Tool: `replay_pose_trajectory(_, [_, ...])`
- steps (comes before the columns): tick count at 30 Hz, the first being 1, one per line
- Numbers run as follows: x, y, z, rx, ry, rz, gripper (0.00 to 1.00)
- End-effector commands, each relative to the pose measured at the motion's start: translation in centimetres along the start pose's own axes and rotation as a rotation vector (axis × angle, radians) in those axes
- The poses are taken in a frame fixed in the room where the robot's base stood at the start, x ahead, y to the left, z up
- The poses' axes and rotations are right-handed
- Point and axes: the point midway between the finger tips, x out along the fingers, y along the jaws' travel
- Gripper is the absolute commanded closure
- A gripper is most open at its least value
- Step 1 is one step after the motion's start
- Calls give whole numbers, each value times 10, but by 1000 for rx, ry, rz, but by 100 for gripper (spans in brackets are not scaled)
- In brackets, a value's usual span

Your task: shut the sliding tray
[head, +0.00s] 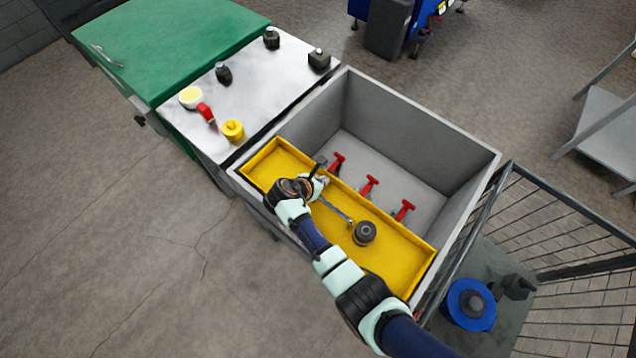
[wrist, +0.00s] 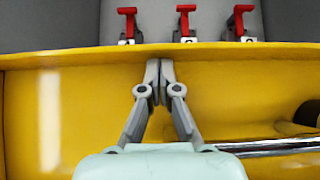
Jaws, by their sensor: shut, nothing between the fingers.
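The sliding tray (head: 400,258) is a long yellow shallow tray, set along the near side of a grey open box. It also fills most of the wrist view (wrist: 60,110). My gripper (head: 322,172) is over the left half of the tray, near its inner long wall. In the wrist view my gripper (wrist: 160,68) has its fingertips together with nothing between them, in front of the tray's far wall. I cannot tell whether they touch it. A dark round part (head: 364,233) and a shiny metal rod (head: 336,210) lie in the tray.
A white worktop (head: 250,75) with small parts is at left. A wire-sided cart (head: 570,262) is at right.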

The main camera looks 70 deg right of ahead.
Motion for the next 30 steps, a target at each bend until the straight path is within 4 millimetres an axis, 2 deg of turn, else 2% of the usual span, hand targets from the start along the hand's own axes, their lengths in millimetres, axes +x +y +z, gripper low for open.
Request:
replay_pose_trajectory(11, [1,0,1,1,0,0,100])
replay_pose_trajectory(17, [10,0,11,3,0,-1,100])
replay_pose_trajectory(23, [36,0,37,5,-1,-3,100])
replay_pose_trajectory(30, [83,-1,81,6,-2,-4,100])
